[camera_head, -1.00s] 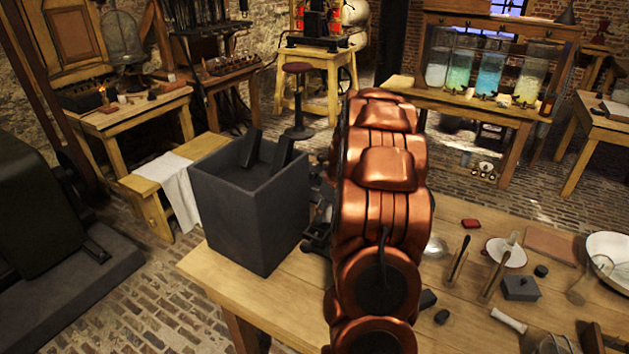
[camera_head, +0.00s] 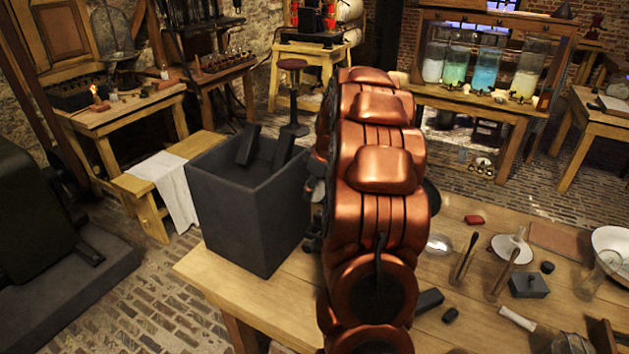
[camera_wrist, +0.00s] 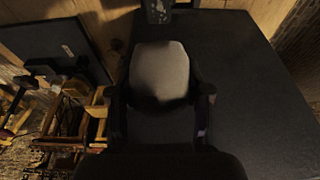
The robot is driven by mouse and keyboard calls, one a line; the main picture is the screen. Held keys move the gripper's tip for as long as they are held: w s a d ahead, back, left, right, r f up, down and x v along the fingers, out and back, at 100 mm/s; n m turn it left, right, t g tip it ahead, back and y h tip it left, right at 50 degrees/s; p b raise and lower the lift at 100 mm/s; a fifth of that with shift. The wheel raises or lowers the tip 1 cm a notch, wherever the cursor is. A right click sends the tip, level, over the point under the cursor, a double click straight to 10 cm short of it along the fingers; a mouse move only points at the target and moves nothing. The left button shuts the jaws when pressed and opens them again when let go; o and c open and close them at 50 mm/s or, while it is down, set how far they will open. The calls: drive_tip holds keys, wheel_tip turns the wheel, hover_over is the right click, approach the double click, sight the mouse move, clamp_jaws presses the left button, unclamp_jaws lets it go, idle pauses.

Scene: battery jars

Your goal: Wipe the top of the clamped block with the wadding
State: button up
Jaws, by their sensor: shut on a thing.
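In the wrist view my gripper (camera_wrist: 160,93) is shut on a pale grey, rounded pad, which looks like the wadding (camera_wrist: 160,68). Its two dark fingers sit at either side of the pad. A small grey piece with a speckled face shows just beyond the pad at the top edge; I cannot tell whether it is the clamped block or touches the pad. In the head view my copper arm hides most of the gripper and whatever is at the clamp. Only some dark parts show left of the arm, beside the box.
A tall dark grey open box (camera_head: 247,215) stands on the wooden workbench (camera_head: 240,305), left of my arm. Right of the arm lie a small red item (camera_head: 474,220), a white dish (camera_head: 508,249), a dark lidded box (camera_head: 528,285) and a white roll (camera_head: 517,318).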

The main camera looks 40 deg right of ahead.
drive_tip(key=shift+r, duration=1.45)
